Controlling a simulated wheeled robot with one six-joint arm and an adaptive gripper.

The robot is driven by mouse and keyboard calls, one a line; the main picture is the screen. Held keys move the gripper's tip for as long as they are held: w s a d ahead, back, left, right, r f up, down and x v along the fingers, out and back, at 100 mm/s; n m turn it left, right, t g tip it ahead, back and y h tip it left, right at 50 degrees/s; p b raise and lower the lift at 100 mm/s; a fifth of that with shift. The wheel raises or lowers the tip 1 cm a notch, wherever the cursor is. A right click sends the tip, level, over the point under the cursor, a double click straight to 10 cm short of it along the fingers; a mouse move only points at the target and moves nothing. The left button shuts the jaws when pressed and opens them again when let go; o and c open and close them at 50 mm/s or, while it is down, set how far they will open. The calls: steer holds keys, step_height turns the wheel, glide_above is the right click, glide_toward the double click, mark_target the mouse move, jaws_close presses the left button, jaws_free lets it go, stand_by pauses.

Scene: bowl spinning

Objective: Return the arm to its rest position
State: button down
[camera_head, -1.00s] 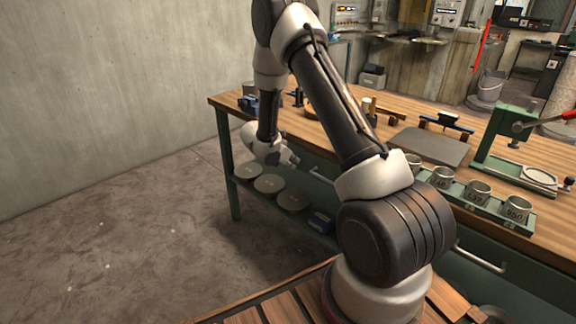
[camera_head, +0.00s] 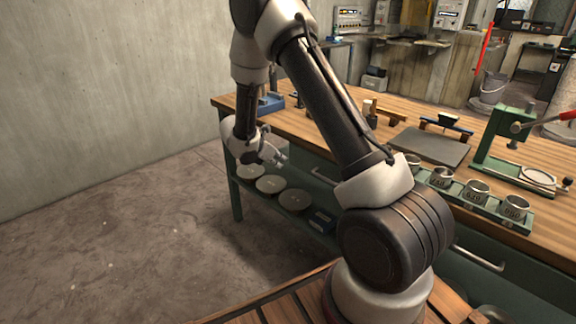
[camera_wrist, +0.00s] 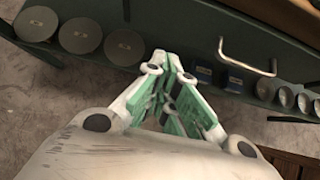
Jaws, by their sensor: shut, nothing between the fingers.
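My gripper (camera_head: 282,160) hangs at the left of my folded arm in the head view, in front of the workbench's left part. In the wrist view my gripper (camera_wrist: 172,62) points toward the bench's lower shelf, its green-padded fingers drawn together at the tips with nothing between them. It looks apart from the bench and the discs. My upper arm rises from the base and bends over at the top of the head view, with the forearm hanging down.
The wooden workbench (camera_head: 320,132) carries a grey plate (camera_head: 430,147), a green press (camera_head: 500,140) and several metal cups (camera_head: 477,190). Flat discs (camera_head: 271,184) lie on its lower shelf; they also show in the wrist view (camera_wrist: 124,46). A drawer handle (camera_wrist: 247,62) juts out. The floor at left is clear.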

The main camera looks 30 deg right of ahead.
steer(key=v, duration=0.4)
steer(key=s+d+r+m+g+y, duration=0.1)
steer(key=s+d+r+m+g, duration=0.1)
steer(key=s+m, duration=0.4)
steer(key=s+d+r+m+g, duration=0.1)
steer(key=s+r+m+g, duration=0.25)
steer(key=s, duration=0.45)
steer(key=s+a+r+m+t+y, duration=0.2)
steer(key=s+r+m+t+y, duration=0.5)
steer(key=s+r+m, duration=0.5)
steer(key=s+r, duration=0.8)
steer(key=s, duration=0.2)
steer(key=shift+s+y, duration=0.2)
steer(key=shift+y, duration=0.1)
steer(key=shift+r, duration=0.15)
